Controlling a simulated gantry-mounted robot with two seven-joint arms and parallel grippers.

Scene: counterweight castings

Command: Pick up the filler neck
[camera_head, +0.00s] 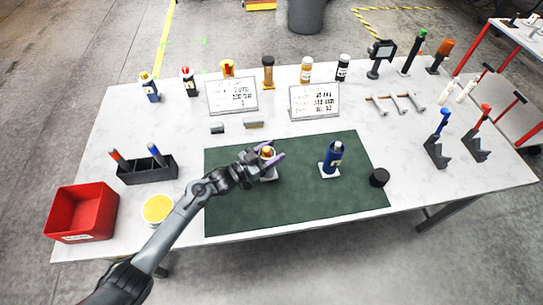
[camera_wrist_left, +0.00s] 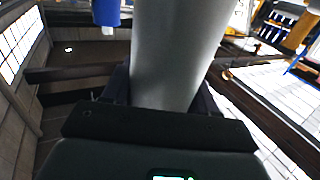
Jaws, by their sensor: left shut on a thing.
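The filler neck, which I take to be the grey cylinder (camera_wrist_left: 178,50) in the left wrist view, stands between the fingers of my left gripper (camera_head: 270,155). Its yellow-orange top (camera_head: 267,151) shows between the fingers in the head view. My left gripper is shut on it, over the green mat (camera_head: 235,205). A pale base (camera_head: 270,176) shows just below the gripper; whether the cylinder touches it, I cannot tell. My right gripper is not in view.
A blue bottle (camera_head: 333,156) on a white base stands right of my gripper. A black puck (camera_head: 379,177) sits at the mat's right edge. A red bin (camera_head: 82,212), a black holder (camera_head: 148,169) and a yellow-topped round tub (camera_head: 157,209) are at left. Signs and bottles line the back.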

